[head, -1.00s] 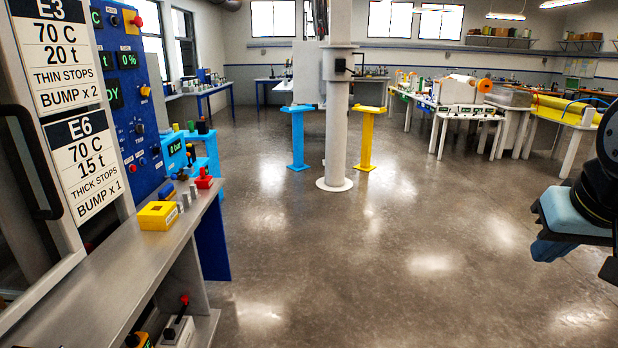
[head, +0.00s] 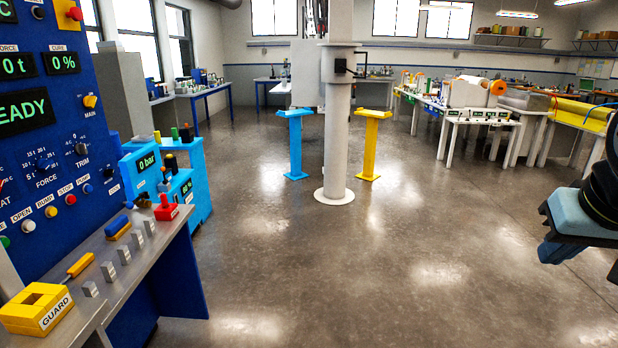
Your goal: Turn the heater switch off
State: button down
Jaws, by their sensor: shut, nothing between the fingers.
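I cannot make out a resin bath or a switch marked as its heater switch in the head view. The blue control panel (head: 60,130) at the left carries a yellow knob marked MAIN (head: 90,101), a TRIM knob and a FORCE knob. A dial whose cut label ends in "EAT" is at the left edge. A smaller light blue unit (head: 147,172) with a "0 bar" display stands beyond the panel. Part of my arm (head: 580,212), blue and black, shows at the right edge, far from the panel. My gripper's fingers are not visible.
A grey bench (head: 150,262) at lower left holds a yellow GUARD box (head: 38,308), a yellow-handled tool, several grey blocks and a red device (head: 166,208). A pillar (head: 338,140) stands mid-room between blue and yellow stands. The floor between bench and arm is clear.

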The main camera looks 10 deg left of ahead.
aim_at(107, 172)
jog(key=i, duration=2.85)
jog(key=u, duration=3.4)
jog(key=i, duration=1.05)
jog(key=u, duration=0.1)
